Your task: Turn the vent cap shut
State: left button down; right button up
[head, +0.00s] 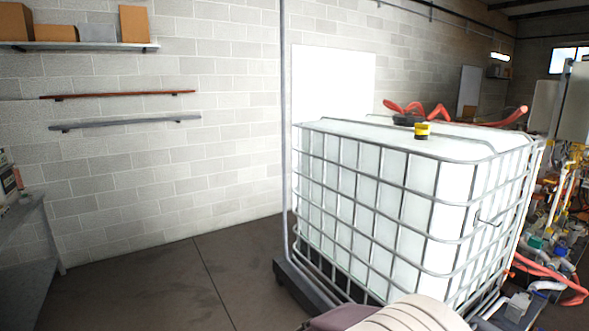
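A small yellow cap (422,130) with a dark band stands upright on top of a large white caged tank (360,190). It looks like the vent cap. I cannot tell from here how far it is turned. A wider black lid (404,120) lies just behind and left of it on the tank top. Neither of my grippers is in view, and nothing touches the cap.
The tank's metal cage stands on a dark pallet (300,285). Red hose (415,108) lies at the tank's back edge. Pipes and equipment (560,220) crowd the right. A grey bench (30,235) stands at far left. The floor (170,280) between bench and tank is clear.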

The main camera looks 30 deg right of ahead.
aim_at(421, 129)
jog(key=i+l+z, duration=0.15)
jog(key=i+z, duration=0.2)
jog(key=i, duration=0.15)
jog(key=i+z, duration=0.35)
jog(key=i, duration=0.15)
jog(key=i+j+z, duration=0.15)
jog(key=i+z, duration=0.2)
jog(key=i, duration=0.2)
jog(key=i+j+z, duration=0.7)
jog(key=i, duration=0.25)
